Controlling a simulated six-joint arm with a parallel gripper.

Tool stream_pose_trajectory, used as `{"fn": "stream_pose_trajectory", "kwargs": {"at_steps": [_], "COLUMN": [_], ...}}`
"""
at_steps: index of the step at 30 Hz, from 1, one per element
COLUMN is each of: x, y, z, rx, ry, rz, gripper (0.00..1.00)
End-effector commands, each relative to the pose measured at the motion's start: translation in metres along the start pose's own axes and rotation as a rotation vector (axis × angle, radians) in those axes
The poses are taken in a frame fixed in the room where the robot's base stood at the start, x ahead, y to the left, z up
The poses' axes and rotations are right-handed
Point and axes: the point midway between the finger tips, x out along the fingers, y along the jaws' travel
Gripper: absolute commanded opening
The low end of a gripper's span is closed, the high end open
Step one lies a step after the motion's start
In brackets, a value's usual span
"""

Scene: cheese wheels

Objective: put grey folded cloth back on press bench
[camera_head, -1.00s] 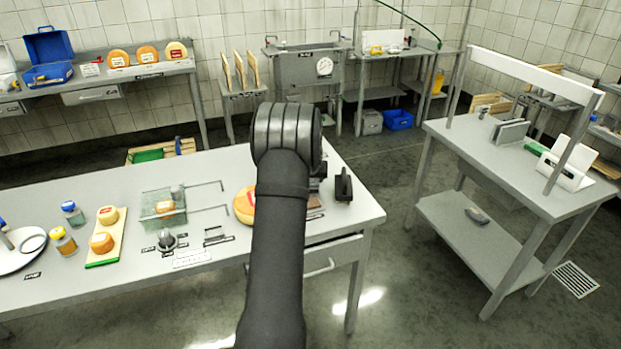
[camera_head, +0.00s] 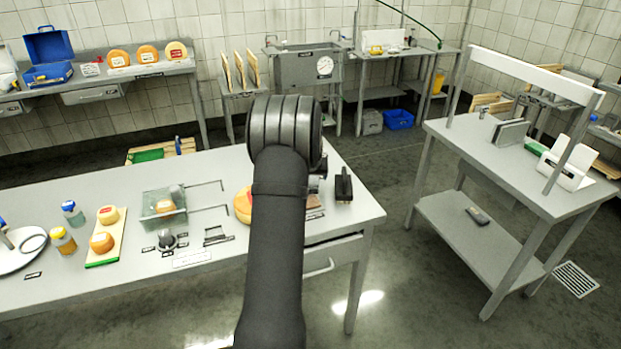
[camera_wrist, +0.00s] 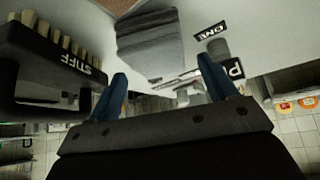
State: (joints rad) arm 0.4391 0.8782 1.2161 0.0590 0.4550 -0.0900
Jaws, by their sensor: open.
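A grey folded cloth (camera_wrist: 150,45) lies on the pale bench top in the wrist view, with fold lines across it. My gripper (camera_wrist: 164,84) is open, its two blue fingertips apart, with the cloth beyond them in the picture and nothing visibly held between them. I cannot tell whether a fingertip touches the cloth. In the head view my own arm hides the cloth and most of the gripper, above the right part of the near steel bench (camera_head: 345,222).
A black brush marked STIFF (camera_wrist: 70,65) stands close to the left finger; it also shows in the head view (camera_head: 344,185). A yellow cheese wheel (camera_head: 242,205) is left of my arm. A glass tank (camera_head: 163,208) and a cheese board (camera_head: 105,238) stand further left.

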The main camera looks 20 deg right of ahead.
Motion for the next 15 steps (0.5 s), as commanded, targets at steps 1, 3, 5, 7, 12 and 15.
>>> {"fn": "stream_pose_trajectory", "kwargs": {"at_steps": [1, 3, 5, 7, 12, 15], "x": [-0.011, -0.025, -0.037, -0.05, -0.076, -0.087], "y": [0.0, 0.0, 0.0, 0.0, 0.0, 0.0], "z": [-0.001, -0.001, -0.001, -0.001, -0.001, 0.0], "rx": [0.0, 0.0, 0.0, 0.0, 0.0, 0.0], "ry": [0.003, 0.003, 0.003, 0.002, 0.002, 0.0], "rz": [0.0, 0.0, 0.0, 0.0, 0.0, 0.0], "gripper": [0.78, 0.78, 0.78, 0.78, 0.78, 0.78]}}
